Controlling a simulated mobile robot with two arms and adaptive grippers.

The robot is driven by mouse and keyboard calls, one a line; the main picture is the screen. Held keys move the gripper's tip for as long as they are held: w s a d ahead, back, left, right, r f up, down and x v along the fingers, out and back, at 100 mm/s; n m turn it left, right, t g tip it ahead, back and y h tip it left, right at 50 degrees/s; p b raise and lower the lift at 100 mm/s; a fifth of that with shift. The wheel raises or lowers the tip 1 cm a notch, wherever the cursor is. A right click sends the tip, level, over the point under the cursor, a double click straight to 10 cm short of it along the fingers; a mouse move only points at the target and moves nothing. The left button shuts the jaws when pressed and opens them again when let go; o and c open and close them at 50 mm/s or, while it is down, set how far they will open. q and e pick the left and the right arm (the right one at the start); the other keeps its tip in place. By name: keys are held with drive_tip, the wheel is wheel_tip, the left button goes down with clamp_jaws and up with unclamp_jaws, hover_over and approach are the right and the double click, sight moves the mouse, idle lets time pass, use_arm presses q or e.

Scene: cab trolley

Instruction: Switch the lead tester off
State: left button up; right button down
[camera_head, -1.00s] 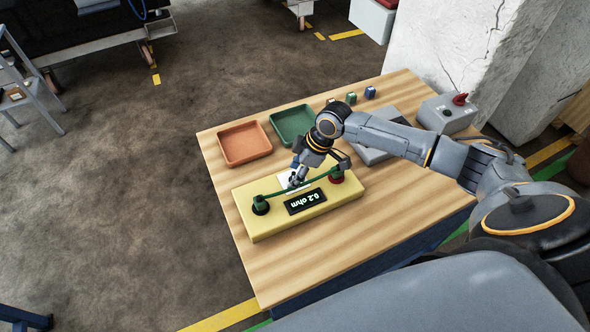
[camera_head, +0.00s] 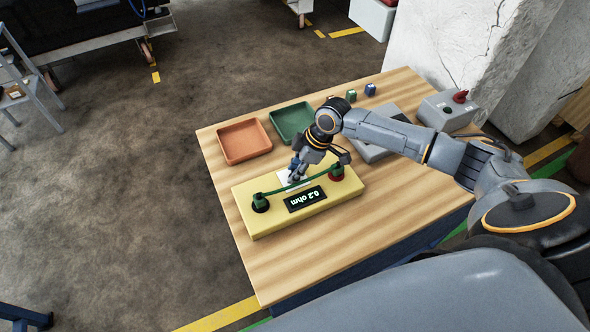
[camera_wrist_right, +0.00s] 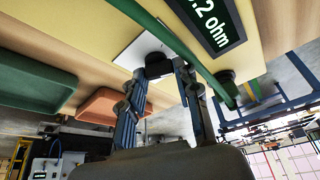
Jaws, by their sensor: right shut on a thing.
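The lead tester (camera_head: 238,203) is a yellow box on the table, with a lit display (camera_head: 305,199) reading 0.2 ohm. A green lead (camera_head: 318,178) spans its two end posts, one black-based and one red-based. On a white plate (camera_wrist_right: 131,52) on the tester is a dark knob (camera_wrist_right: 158,66). My right gripper (camera_head: 293,177) is down at this plate, behind the lead. In the right wrist view its fingers (camera_wrist_right: 160,72) are closed on the knob, which they partly hide. My left gripper is not in view.
The wooden table (camera_head: 265,262) carries an orange tray (camera_head: 243,141), a green tray (camera_head: 292,122) and several small blocks. A grey box with a red knob (camera_head: 460,97) stands at the right. The table's front left is clear. A white pillar (camera_head: 440,45) stands behind.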

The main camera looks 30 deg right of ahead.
drive_tip(key=n+g+b, duration=0.1)
drive_tip(key=n, duration=0.2)
drive_tip(key=n+g+b, duration=0.1)
drive_tip(key=n+b, duration=0.1)
drive_tip(key=shift+w+f+n+y, duration=0.2)
drive_tip(key=shift+n+y, duration=0.2)
drive_tip(key=n+g+b, duration=0.2)
drive_tip(key=n+b, duration=0.1)
drive_tip(key=n, duration=0.2)
drive_tip(key=shift+r, duration=0.1)
drive_tip(key=shift+n+h, duration=0.3)
drive_tip(key=c, duration=1)
unclamp_jaws()
drive_tip(key=shift+o, duration=0.2)
drive_tip(key=shift+d+r, duration=0.1)
drive_tip(key=shift+r, duration=0.05)
drive_tip(key=v, duration=1.1)
drive_tip(key=shift+w+r, duration=0.25)
drive_tip(key=shift+r, duration=0.1)
drive_tip(key=shift+d, duration=0.15)
